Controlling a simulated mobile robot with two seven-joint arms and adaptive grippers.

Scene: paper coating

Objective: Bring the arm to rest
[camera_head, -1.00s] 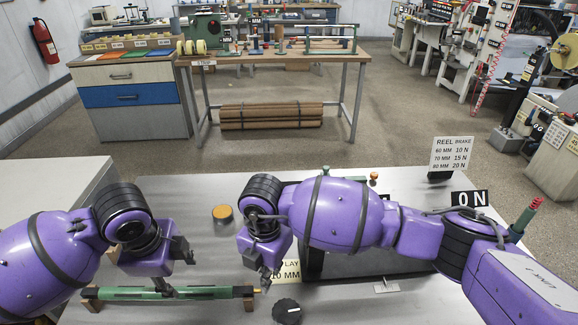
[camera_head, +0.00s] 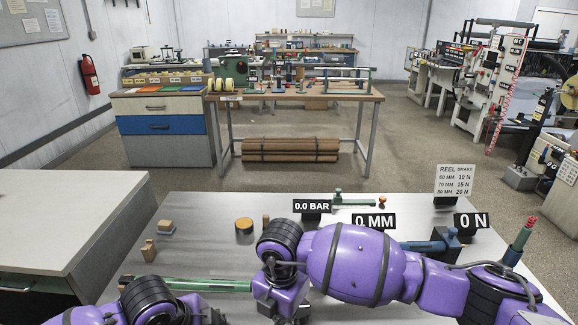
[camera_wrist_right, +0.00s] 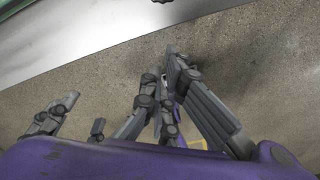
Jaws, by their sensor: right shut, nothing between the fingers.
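My right arm (camera_head: 345,262) reaches in from the right across the front of the grey table, its wrist bent down near the front edge. In the head view its fingers are cut off or hidden below the wrist. In the right wrist view my right gripper (camera_wrist_right: 165,105) shows its grey fingers, shut and empty, with bare floor and a pale table edge beyond. My left arm (camera_head: 150,302) is at the bottom left. Its gripper is mostly cut off by the lower edge, so its fingers cannot be made out.
On the grey table (camera_head: 200,208) are a green roller (camera_head: 185,285), an orange-topped round piece (camera_head: 244,224), small wooden blocks (camera_head: 166,227) and signs such as the reel brake card (camera_head: 455,181). A pale cabinet (camera_head: 60,215) stands left. The floor behind is open.

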